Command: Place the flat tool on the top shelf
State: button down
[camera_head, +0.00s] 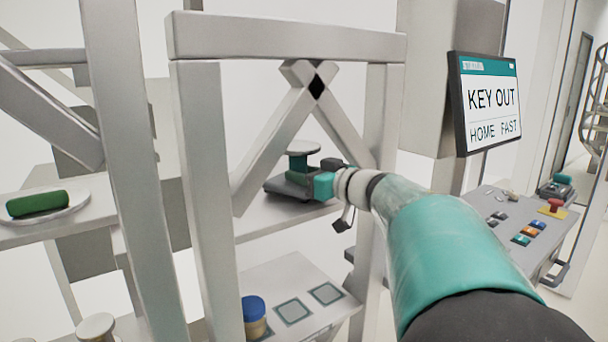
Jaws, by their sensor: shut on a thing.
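My teal and white arm reaches in from the lower right to a grey shelf rack. My gripper (308,183) is at its end, just over the upper shelf board (255,222) on the right side of the rack. The gripper is shut on a dark, flat thing (283,188), which seems to be the flat tool. I cannot tell whether it touches the board. My gripper hides part of it.
Rack posts (205,180) and crossed braces (272,155) frame the opening. Below is a shelf with square pads (326,293) and a blue-lidded jar (255,318). A plate with a green roll (38,203) is at left. A button console (510,225) and a screen (490,103) stand right.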

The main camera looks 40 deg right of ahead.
jog(key=c, duration=0.9)
grip_release()
jog(key=shift+f, duration=0.15)
jog(key=shift+r, duration=0.2)
jog(key=s+d, duration=0.1)
jog(key=s, duration=1)
jog(key=shift+s+d+r, duration=0.25)
jog(key=shift+s+d, duration=0.1)
jog(key=shift+s, duration=0.05)
